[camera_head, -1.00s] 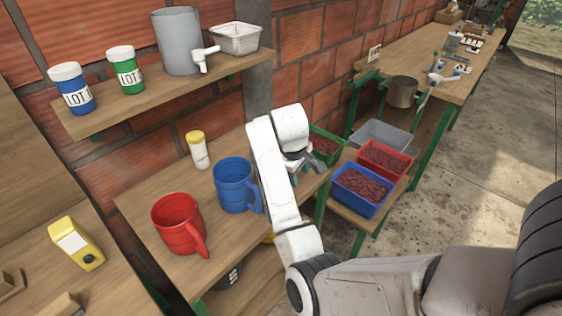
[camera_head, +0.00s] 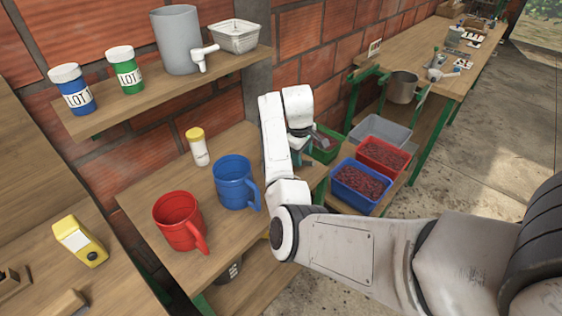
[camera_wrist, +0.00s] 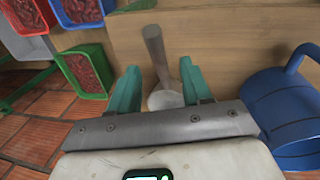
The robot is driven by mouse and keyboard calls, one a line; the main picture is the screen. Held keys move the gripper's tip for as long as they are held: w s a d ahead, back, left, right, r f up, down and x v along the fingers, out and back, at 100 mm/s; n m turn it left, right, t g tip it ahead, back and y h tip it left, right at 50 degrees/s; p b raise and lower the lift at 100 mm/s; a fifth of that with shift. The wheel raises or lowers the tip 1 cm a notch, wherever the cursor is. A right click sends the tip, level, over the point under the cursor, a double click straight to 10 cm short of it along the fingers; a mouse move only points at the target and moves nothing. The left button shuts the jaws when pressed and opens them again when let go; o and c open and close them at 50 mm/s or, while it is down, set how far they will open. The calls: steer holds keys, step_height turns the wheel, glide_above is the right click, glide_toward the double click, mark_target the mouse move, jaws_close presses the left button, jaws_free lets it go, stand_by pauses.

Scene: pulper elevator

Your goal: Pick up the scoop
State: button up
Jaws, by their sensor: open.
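The scoop (camera_wrist: 155,50) shows in the wrist view with a brown handle and a pale round bowl at its lower end. It lies against the wooden bench top, and its bowl is between the two teal fingers of my gripper (camera_wrist: 161,88). The fingers are apart, one on each side, with gaps to the scoop visible. In the head view my gripper (camera_head: 304,152) is at the bench's right end, largely covered by my arm, and the scoop is hidden there.
A blue mug (camera_head: 232,184) stands left of my arm and shows close to the right finger in the wrist view (camera_wrist: 285,115). A red mug (camera_head: 177,222) and yellow-capped bottle (camera_head: 197,148) stand further left. Red (camera_head: 381,155) and blue (camera_head: 361,186) bins of beans sit at right.

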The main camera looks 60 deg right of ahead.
mark_target(303, 161)
steer(key=shift+s+d+f, duration=0.1)
steer(key=shift+d+f, duration=0.05)
steer(key=shift+f, duration=0.95)
steer(key=shift+s+d+f, duration=0.1)
steer(key=shift+d+f, duration=0.05)
steer(key=shift+f, duration=0.95)
jaws_close()
